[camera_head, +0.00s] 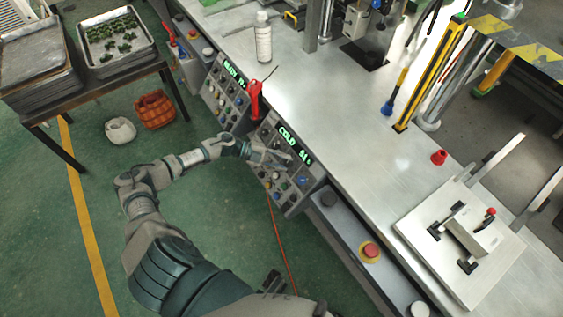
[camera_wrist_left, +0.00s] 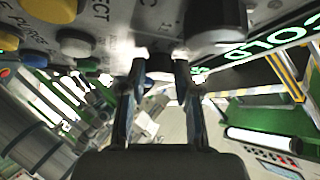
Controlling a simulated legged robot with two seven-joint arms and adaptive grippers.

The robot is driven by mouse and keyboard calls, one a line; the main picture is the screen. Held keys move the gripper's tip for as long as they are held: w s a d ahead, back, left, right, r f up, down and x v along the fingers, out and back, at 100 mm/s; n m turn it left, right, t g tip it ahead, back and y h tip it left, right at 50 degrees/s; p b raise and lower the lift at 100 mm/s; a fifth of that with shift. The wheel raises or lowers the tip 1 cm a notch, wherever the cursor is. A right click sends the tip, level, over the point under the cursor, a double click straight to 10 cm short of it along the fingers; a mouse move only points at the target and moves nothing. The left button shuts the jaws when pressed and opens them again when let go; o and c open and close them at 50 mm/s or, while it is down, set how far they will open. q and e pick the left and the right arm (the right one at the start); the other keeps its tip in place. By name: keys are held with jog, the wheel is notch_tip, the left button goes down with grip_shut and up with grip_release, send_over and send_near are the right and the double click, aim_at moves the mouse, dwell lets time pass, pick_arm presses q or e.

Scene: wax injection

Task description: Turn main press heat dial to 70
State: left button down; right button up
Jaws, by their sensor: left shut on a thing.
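The main press control panel (camera_head: 285,185) is a grey box on the table's front edge, with coloured buttons and knobs. Its green display (camera_head: 296,148) reads COLD and a number too small to read surely. My left gripper (camera_head: 280,159) reaches this panel from the left, just below the display. In the left wrist view my left gripper (camera_wrist_left: 158,62) has its two fingers against the panel face, shut on a small dial (camera_wrist_left: 160,66) that is mostly hidden between them. The dial's pointer and scale cannot be read. My right gripper is not in view.
A second panel (camera_head: 226,92) with a green display stands further left, with a red-handled tool (camera_head: 255,98) between. A red stop button (camera_head: 371,250) sits right of the main panel. A white bottle (camera_head: 263,38) stands on the steel table (camera_head: 330,100). Green floor lies in front.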

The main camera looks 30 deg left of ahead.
pick_arm(q)
jog(key=m+g+y+p, duration=0.1)
jog(key=m, duration=0.1)
jog(key=m+g, duration=0.1)
jog(key=m, duration=0.1)
jog(key=m+g+y+p, duration=0.1)
jog(key=m, duration=0.1)
jog(key=shift+w+r+g+y+p, duration=0.25)
jog(key=shift+r+g+y+p, duration=0.05)
jog(key=shift+g, duration=0.1)
jog(key=shift+d+f+m+y+p, duration=0.15)
jog(key=shift+m+y+p, duration=0.2)
jog(key=shift+m, duration=0.35)
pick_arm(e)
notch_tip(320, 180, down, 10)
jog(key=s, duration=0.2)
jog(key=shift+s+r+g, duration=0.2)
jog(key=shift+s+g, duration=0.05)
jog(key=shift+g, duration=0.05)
pick_arm(q)
jog(key=shift+s+g, duration=0.1)
jog(key=shift+g, duration=0.2)
jog(key=c, duration=0.8)
grip_release()
jog(key=shift+c, duration=0.2)
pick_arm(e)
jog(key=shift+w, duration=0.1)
